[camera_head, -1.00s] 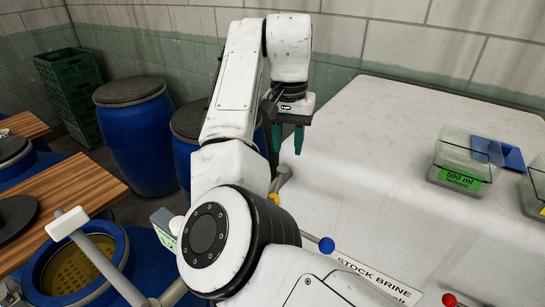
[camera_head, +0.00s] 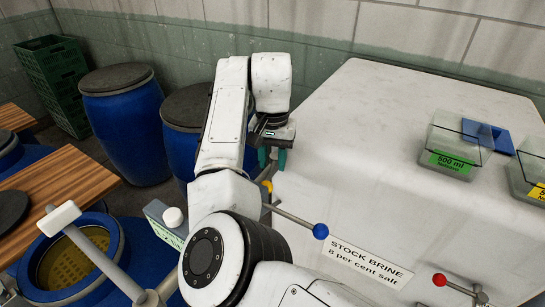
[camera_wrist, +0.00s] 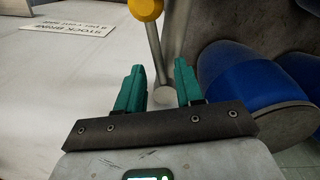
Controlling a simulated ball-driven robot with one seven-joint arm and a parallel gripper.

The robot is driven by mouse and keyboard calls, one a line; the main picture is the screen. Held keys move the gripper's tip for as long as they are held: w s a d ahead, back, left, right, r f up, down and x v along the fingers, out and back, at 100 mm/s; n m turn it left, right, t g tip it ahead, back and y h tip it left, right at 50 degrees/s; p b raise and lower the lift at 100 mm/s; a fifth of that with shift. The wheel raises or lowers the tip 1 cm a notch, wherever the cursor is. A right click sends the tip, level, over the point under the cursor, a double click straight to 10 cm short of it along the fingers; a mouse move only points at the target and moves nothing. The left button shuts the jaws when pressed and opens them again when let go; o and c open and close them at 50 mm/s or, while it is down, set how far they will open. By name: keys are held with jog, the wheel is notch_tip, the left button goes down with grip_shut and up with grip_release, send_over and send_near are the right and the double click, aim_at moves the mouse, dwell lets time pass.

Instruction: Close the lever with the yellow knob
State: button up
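The yellow knob (camera_wrist: 146,8) shows at the top of the wrist view, on a metal lever rod (camera_wrist: 154,50) that runs down to a round pivot end (camera_wrist: 163,97). In the head view the yellow knob (camera_head: 267,186) is a small patch, partly hidden by my arm. My gripper (camera_wrist: 160,70) has teal fingers, set apart with nothing held. The lever rod appears between and beyond the fingertips in the wrist view; I cannot tell whether they touch. In the head view my gripper (camera_head: 272,160) points down at the left edge of the white tank, just above the knob.
A blue-knobbed lever (camera_head: 320,231) and a red-knobbed lever (camera_head: 439,279) stick out along the white tank (camera_head: 370,130). Plastic tubs (camera_head: 452,148) sit on its top. Blue drums (camera_head: 125,125) stand left. A STOCK BRINE label (camera_head: 365,262) is on the tank.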

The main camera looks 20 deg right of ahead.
jog(key=shift+f, duration=0.1)
grip_shut()
dwell(1.4)
